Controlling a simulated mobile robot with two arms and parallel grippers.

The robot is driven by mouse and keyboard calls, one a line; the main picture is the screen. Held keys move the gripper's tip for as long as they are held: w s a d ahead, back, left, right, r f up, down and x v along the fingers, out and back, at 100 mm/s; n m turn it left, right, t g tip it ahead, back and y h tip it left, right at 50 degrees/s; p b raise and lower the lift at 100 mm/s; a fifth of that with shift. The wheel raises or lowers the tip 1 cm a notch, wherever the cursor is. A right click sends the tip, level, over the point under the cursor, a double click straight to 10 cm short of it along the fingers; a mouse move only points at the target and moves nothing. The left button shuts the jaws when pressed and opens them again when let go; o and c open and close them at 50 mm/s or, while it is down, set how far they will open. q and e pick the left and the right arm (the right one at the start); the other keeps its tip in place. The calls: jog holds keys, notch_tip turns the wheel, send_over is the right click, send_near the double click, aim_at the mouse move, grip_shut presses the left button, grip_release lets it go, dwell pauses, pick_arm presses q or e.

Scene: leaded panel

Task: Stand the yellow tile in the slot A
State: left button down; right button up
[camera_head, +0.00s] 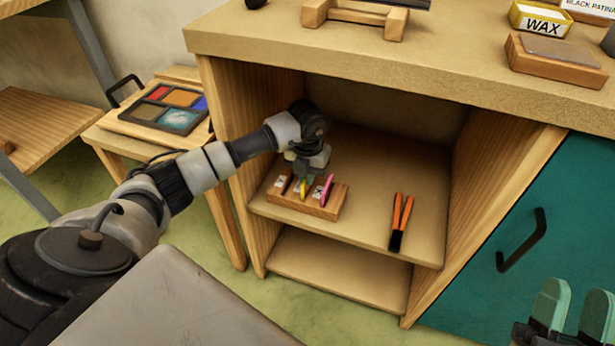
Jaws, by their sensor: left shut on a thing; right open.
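A small wooden rack (330,211) with slots and white labels sits on the cabinet's upper shelf; its letters are too small to read. My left gripper (305,175) reaches into the cabinet above the rack, pointing down, shut on the yellow tile (303,188). The tile is upright at the middle of the rack; whether its lower edge is inside a slot I cannot tell. A pink tile (327,188) stands tilted in the rack just right of it. My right gripper (575,312) is open and empty at the bottom right, its green fingers apart.
Orange-handled pliers (400,218) lie on the shelf (366,224) right of the rack. The cabinet's side walls and top enclose my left arm's reach. A teal door (565,220) is at the right. A colored panel (165,107) lies on a side table.

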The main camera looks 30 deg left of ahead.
pick_arm(q)
jog(key=shift+r, duration=0.6)
notch_tip(320, 180, up, 6)
jog(key=shift+f+p, duration=0.1)
jog(key=shift+p, duration=1)
jog(key=shift+r, duration=0.95)
pick_arm(e)
notch_tip(320, 180, down, 8)
jog(key=w+g+h, duration=0.2)
jog(key=g, duration=0.5)
jog(key=shift+w+d+h, duration=0.15)
jog(key=shift+d+h, duration=0.15)
jog(key=shift+d, duration=0.15)
pick_arm(q)
jog(key=shift+p, duration=0.3)
